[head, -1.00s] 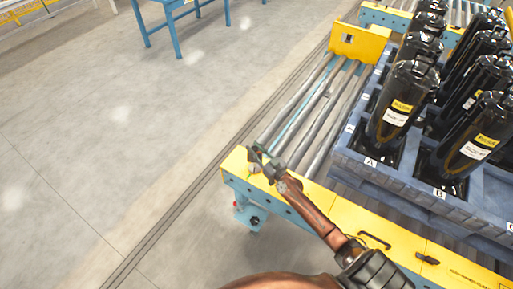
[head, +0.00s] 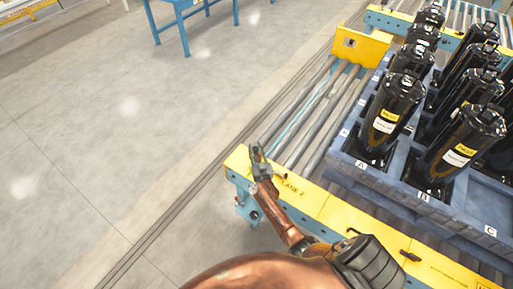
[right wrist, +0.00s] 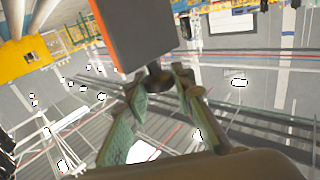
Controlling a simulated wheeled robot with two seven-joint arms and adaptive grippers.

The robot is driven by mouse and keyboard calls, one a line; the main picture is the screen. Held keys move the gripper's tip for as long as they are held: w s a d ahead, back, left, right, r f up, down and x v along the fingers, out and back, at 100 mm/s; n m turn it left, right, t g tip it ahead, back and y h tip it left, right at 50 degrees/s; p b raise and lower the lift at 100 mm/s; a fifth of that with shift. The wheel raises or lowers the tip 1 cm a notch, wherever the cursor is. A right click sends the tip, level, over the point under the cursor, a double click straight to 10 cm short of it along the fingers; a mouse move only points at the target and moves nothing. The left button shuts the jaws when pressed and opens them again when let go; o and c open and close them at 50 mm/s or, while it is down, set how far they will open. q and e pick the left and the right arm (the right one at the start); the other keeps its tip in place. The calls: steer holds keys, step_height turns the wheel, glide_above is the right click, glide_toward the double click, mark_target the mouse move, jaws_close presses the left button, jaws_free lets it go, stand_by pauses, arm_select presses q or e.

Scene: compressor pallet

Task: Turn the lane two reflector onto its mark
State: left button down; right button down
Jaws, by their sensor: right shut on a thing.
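My right gripper (head: 258,158) is at the left end of the yellow lane two end plate (head: 318,206), beside the rollers. In the right wrist view my right gripper (right wrist: 165,92) has its green-padded fingers closed around a small dark knob-like part (right wrist: 158,78). A grey block with an orange edge (right wrist: 140,35) adjoins this part; it looks like the reflector, but I cannot be sure. In the head view the gripper hides most of the held part, and I cannot make out the mark. My left gripper is not in view.
A blue pallet crate (head: 375,178) with several black compressors (head: 392,112) stands right of the gripper on the rollers (head: 318,115). A yellow end stop (head: 360,48) is at the far end. A blue table (head: 187,18) stands farther back. The floor to the left is clear.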

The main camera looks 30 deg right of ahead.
steer(key=shift+m+h, duration=0.3)
steer(key=shift+h, duration=0.2)
steer(key=shift+f, duration=0.1)
steer(key=c, duration=1.6)
jaws_free()
steer(key=shift+v, duration=3.8)
steer(key=shift+a+r, duration=0.1)
steer(key=shift+r, duration=0.1)
